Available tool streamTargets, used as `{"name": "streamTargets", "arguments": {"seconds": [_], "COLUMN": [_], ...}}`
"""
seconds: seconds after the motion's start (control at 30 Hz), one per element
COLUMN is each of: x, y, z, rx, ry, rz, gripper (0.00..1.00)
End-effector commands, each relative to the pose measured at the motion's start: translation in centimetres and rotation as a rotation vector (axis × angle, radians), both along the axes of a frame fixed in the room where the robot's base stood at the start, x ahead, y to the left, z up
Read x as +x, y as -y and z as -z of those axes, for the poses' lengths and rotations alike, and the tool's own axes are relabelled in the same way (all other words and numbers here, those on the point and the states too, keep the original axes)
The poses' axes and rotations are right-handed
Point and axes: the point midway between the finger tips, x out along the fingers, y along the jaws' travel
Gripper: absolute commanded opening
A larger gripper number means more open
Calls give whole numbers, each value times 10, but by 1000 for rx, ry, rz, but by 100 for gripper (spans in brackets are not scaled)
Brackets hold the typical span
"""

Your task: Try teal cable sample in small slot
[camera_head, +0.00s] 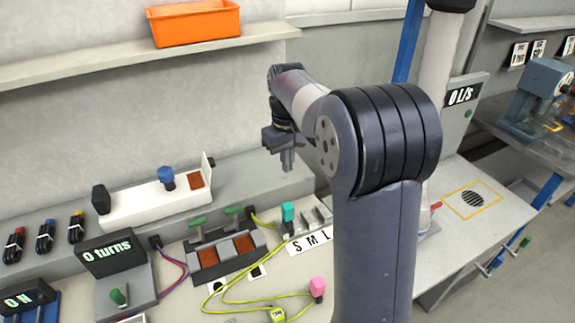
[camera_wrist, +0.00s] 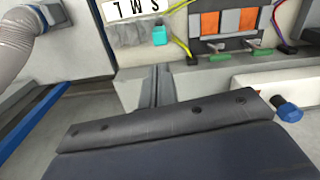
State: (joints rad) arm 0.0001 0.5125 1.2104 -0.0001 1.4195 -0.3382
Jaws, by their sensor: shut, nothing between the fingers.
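The teal cable sample (camera_head: 288,211) stands upright behind the letter S of the S M L label (camera_head: 311,240), at the small slot's place in the slot row. I cannot tell how deep it sits. The teal end also shows in the wrist view (camera_wrist: 160,36), lined up with the S. The grey M and L slots (camera_head: 314,216) beside it look empty. My gripper (camera_head: 287,168) is shut and empty, pointing down above and behind the teal sample, clear of it. Its fingers show in the wrist view (camera_wrist: 156,74).
Left of the slots is a dark fixture with green handles (camera_head: 234,210). A white ledge (camera_head: 140,205) carries a blue knob (camera_head: 166,176). An orange bin (camera_head: 193,22) sits on the upper shelf.

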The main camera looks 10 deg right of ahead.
Motion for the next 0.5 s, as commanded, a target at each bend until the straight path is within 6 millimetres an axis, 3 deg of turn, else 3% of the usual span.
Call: {"name": "streamTargets", "arguments": {"seconds": [0.17, 0.5], "x": [3, 2], "y": [0, 0], "z": [9, 52], "rx": [0, 1], "ry": [-6, -4], "rz": [0, 0], "gripper": [0, 0]}}
